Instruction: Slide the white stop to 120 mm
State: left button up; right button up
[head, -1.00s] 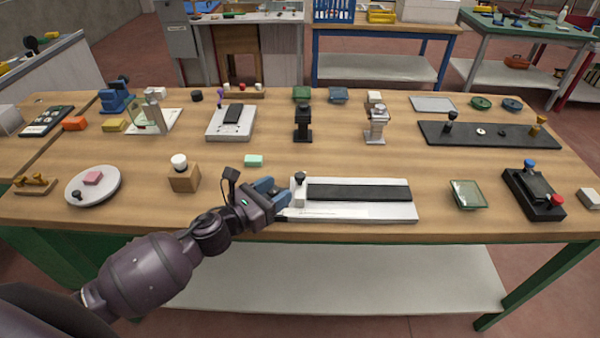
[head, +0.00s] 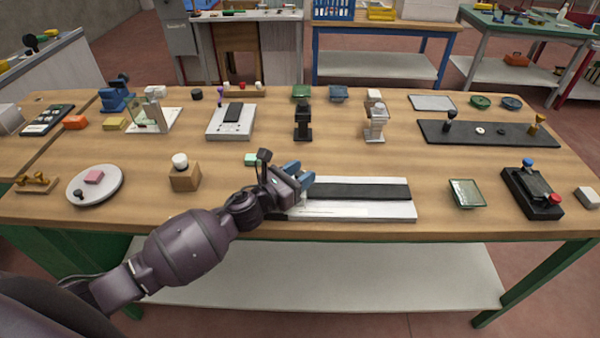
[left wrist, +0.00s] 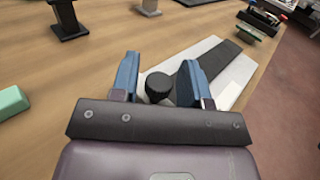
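The stop's black knob (left wrist: 158,86) stands between the two blue fingers of my left gripper (left wrist: 158,66) in the left wrist view. The fingers are apart, with a gap on the left of the knob and the right finger close beside it. In the head view my left gripper (head: 299,174) is over the left end of the white base (head: 365,211) with its long black strip (head: 360,191). The gripper hides the stop and knob there. The white stop body is mostly hidden in both views, and scale marks are unreadable. My right gripper is not in view.
A mint-green block (head: 251,160) lies just behind my left wrist. A wooden block with a white knob (head: 181,163) stands to the left. The bench in front of the strip is narrow.

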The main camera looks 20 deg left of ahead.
pick_arm(q)
grip_shut()
jog(key=shift+d, duration=0.15)
jog(key=shift+w+d, duration=0.15)
jog(key=shift+d, duration=0.2)
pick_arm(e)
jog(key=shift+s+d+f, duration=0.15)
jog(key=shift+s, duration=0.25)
pick_arm(q)
jog(key=shift+o, duration=0.8)
grip_release()
jog(key=shift+o, duration=0.4)
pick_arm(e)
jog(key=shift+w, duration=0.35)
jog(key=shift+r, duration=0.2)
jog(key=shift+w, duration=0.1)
